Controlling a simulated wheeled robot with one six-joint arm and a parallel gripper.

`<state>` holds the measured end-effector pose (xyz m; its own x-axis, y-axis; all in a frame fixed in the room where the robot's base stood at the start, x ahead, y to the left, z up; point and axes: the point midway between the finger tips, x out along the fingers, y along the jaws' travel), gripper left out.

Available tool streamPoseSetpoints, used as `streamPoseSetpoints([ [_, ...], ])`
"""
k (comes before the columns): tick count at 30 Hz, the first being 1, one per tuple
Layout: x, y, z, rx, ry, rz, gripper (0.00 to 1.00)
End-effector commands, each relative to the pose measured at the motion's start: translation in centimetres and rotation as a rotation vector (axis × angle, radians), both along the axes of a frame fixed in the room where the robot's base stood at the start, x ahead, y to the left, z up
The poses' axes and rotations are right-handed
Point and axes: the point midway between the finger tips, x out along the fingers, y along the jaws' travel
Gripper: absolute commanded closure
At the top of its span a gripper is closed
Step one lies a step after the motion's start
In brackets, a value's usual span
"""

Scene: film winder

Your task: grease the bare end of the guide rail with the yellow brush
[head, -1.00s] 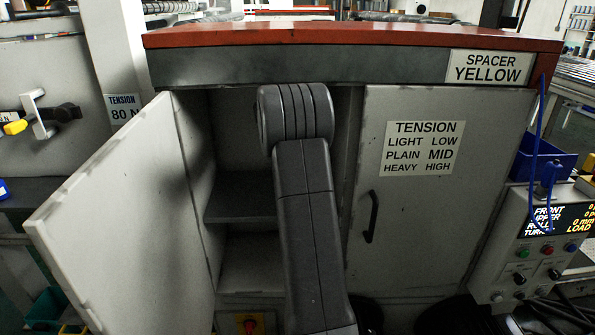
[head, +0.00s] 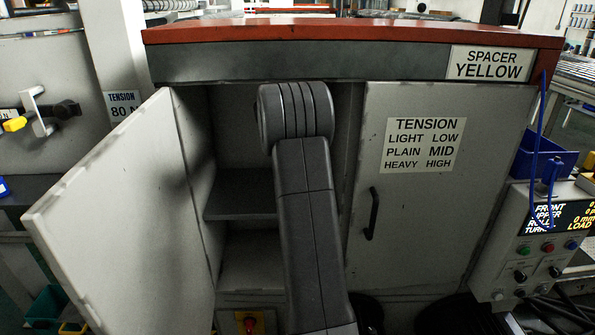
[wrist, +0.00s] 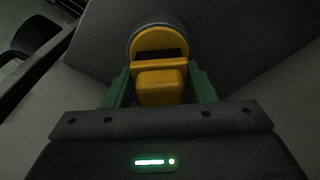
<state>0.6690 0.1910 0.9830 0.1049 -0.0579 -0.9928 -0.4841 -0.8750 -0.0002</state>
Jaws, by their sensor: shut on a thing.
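My gripper's green fingers (wrist: 160,88) are shut on a yellow block-shaped part in the wrist view. I take it for the yellow brush (wrist: 160,84); it has a rounded yellow head with a dark slot and a grey rim behind it. No bristles can be made out. In the head view my gripper is hidden, with my arm reaching up the middle in front of the cabinet. I cannot make out the guide rail or its bare end in either view.
The grey cabinet has its left door (head: 120,210) swung open, showing shelves (head: 240,207). Its right door (head: 415,210) is closed. A control panel (head: 540,250) stands at the right with a blue bin (head: 545,155) behind it. A yellow-tipped lever (head: 15,124) is at the left.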

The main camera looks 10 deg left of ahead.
Motion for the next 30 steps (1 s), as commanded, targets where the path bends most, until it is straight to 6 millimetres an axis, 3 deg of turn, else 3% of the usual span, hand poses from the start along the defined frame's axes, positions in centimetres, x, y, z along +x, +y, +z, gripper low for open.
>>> streamPoseSetpoints([
  [30,0.0,0.0,-0.68,0.0,0.0,0.0,0.68],
])
